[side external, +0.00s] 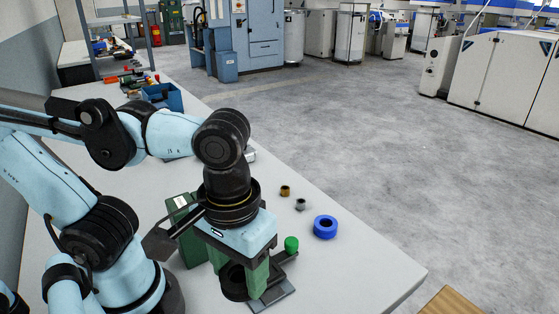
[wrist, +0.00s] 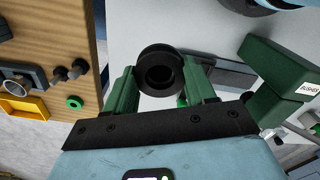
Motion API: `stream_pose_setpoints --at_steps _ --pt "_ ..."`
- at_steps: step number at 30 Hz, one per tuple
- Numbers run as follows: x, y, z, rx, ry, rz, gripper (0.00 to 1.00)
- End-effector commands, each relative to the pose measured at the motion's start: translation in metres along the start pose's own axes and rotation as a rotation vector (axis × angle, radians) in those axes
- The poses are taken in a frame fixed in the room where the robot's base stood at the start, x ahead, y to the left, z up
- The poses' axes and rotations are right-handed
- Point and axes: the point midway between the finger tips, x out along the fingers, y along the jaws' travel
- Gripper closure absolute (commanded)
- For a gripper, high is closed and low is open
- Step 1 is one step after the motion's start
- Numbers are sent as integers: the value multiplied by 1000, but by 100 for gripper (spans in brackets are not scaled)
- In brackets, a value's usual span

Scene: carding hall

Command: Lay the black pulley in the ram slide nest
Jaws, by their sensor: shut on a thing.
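The black pulley (wrist: 160,68), a dark ring with a flange and a central bore, is between the green fingers of my gripper (wrist: 160,82) in the wrist view. In the side view my gripper (side external: 240,276) points down and is shut on the pulley (side external: 233,284). The pulley is above or beside a dark grey flat base (side external: 275,297) with a green-knobbed lever (side external: 291,244). This base seems to belong to the ram slide. The nest itself is hidden behind my gripper and pulley, and I cannot tell whether the pulley touches it.
A green box (side external: 183,230) stands close left of my gripper; its label shows in the wrist view. A blue ring (side external: 325,227), a brass bush (side external: 285,191) and a grey bush (side external: 300,204) lie to the right. The bench's right edge is near. Bare bench top lies behind.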

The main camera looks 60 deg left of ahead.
Motion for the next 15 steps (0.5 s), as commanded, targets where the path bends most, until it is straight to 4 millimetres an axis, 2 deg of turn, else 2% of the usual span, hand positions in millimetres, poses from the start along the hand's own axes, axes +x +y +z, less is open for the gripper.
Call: stream_pose_setpoints --at_steps 5,15 --pt "6 -6 -3 -28 0 0 87" --pt "34 -28 -46 -32 0 0 87"
